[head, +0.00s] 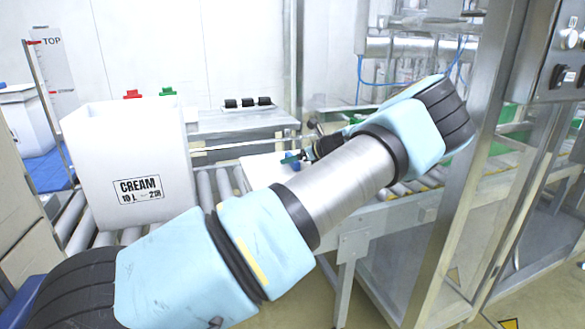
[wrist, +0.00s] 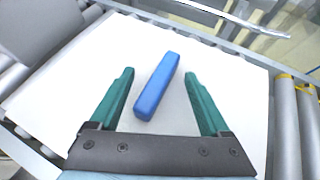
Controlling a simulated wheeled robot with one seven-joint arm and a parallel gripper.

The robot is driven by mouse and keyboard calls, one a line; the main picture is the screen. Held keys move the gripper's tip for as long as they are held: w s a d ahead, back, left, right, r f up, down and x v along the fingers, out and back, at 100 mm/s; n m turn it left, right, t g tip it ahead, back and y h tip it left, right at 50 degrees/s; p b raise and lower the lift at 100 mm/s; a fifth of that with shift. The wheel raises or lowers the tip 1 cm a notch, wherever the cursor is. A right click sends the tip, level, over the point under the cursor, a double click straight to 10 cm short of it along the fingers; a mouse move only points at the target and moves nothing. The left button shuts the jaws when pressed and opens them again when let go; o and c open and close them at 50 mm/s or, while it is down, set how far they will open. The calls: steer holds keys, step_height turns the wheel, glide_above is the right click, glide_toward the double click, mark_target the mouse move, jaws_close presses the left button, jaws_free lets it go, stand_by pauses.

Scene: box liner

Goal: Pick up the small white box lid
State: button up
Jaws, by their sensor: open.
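The white box lid (wrist: 225,75) lies flat on the roller conveyor, with a blue bar-shaped handle (wrist: 158,88) standing on its middle. In the head view the lid (head: 262,172) shows only in part behind my arm. My gripper (wrist: 159,76) is open, with its two green fingers on either side of the blue handle. A gap shows between the handle and each finger, and nothing is held. In the head view my gripper (head: 293,157) is low over the lid. I cannot tell exactly how far the fingertips are above its surface.
A large white box marked CREAM (head: 130,165) stands on the conveyor (head: 222,190) to the left. A steel frame with a control panel (head: 565,50) rises at the right. A small table (head: 240,120) with black items stands behind. Rollers (wrist: 287,125) flank the lid.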

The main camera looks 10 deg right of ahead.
steer(key=shift+c, duration=0.4)
jaws_close()
stand_by(0.4)
